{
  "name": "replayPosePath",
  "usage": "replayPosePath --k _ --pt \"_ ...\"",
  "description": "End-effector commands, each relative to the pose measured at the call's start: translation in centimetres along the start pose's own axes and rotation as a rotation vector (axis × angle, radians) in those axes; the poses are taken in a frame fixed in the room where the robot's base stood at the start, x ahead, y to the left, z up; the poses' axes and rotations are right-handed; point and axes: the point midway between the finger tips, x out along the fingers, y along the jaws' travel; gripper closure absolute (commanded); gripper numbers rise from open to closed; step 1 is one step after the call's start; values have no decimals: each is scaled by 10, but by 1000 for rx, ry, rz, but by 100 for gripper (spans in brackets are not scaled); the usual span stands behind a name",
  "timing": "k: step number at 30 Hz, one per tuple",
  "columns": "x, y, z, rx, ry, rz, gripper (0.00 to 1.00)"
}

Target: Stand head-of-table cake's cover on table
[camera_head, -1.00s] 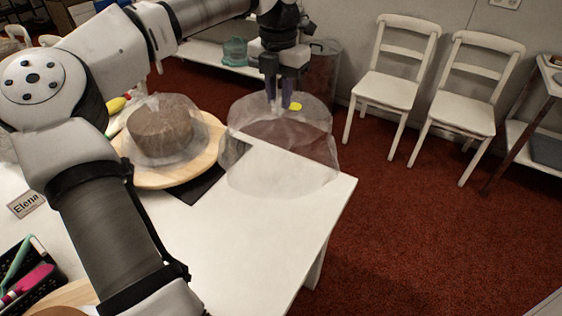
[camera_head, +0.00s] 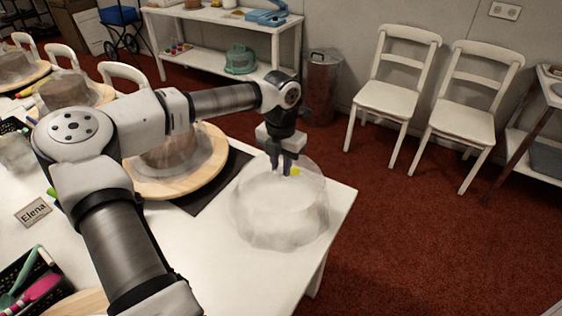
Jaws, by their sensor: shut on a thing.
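A clear domed cover (camera_head: 282,212) is in my gripper (camera_head: 283,168), which is shut on its top, beside a small yellow mark. The cover is upright over the near right corner of the white table (camera_head: 250,275). Its lower rim looks at or very close to the tabletop; I cannot tell whether it touches. To its left, a brown cake (camera_head: 168,160) sits on a round wooden turntable (camera_head: 165,190). My arm hides much of this cake, and a clear film or cover seems to surround it.
A dark mat (camera_head: 215,183) lies between turntable and cover. An Elena name card (camera_head: 33,212) and a black tool basket (camera_head: 30,280) are at left. More cakes on turntables (camera_head: 75,90) stand farther back. A shelf, bin (camera_head: 322,85) and two white chairs (camera_head: 395,85) are beyond the table.

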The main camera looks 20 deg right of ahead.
Motion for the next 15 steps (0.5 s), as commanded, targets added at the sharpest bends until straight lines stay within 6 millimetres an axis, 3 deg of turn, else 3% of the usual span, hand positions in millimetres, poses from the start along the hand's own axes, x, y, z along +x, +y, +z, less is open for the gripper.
replayPosePath --k 8,9,14,15 --pt "4 0 0 0 0 1 100" --pt "4 0 0 0 0 1 78" --pt "2 0 0 1 0 0 57" --pt "2 0 0 1 0 0 57"
